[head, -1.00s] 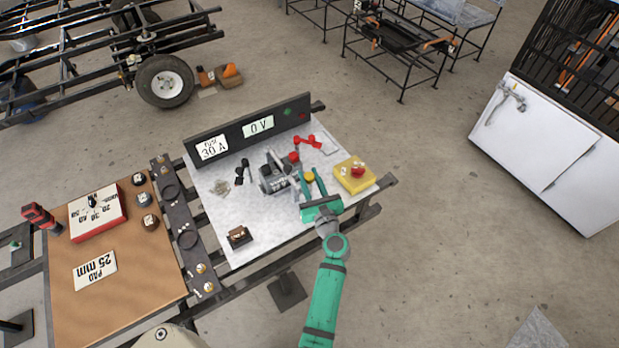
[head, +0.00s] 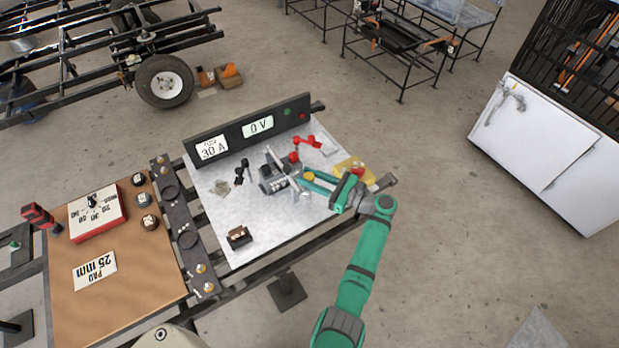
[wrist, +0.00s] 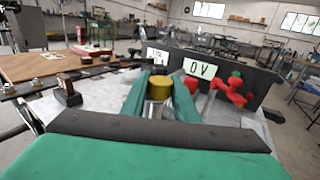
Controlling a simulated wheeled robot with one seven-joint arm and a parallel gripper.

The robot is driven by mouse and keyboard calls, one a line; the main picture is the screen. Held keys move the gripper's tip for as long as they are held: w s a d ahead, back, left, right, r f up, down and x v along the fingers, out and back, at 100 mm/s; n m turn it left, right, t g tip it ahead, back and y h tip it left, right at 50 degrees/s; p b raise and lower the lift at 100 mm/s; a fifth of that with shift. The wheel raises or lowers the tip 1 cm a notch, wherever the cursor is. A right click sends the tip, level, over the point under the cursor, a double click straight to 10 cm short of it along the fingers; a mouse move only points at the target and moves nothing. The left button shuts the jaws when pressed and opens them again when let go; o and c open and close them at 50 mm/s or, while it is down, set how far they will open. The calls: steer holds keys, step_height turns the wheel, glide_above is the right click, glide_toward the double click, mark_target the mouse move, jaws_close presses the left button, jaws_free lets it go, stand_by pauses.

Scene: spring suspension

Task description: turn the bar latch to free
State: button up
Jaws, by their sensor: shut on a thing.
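The bar latch shows as a yellow round cap (head: 309,176) over pale metal, beside a grey clamp-like unit (head: 271,183) on the light metal bench top. My gripper (head: 304,178) reaches in from the right, its green fingers on either side of the latch. In the wrist view the yellow cap (wrist: 159,88) stands upright between the two fingers (wrist: 158,98), with a pale metal part under it. My gripper is shut on it. The fingers hide the lower part of the latch, and how far the bar is turned cannot be told.
A black panel (head: 233,137) reading "30 A" and "0 V" stands behind. A red part (head: 308,142) lies near its right end. A yellow box with a red button (head: 357,170) is partly behind my gripper. A small brown block (head: 239,237) sits front left.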

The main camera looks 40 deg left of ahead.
steer(key=shift+n+g+h, duration=0.7)
steer(key=shift+n+g, duration=0.9)
steer(key=shift+g, duration=0.8)
steer(key=shift+f+n+g+h, duration=0.1)
steer(key=shift+n+g+h, duration=0.4)
steer(key=shift+n+g, duration=0.3)
steer(key=o, duration=1.1)
steer(key=shift+c, duration=0.2)
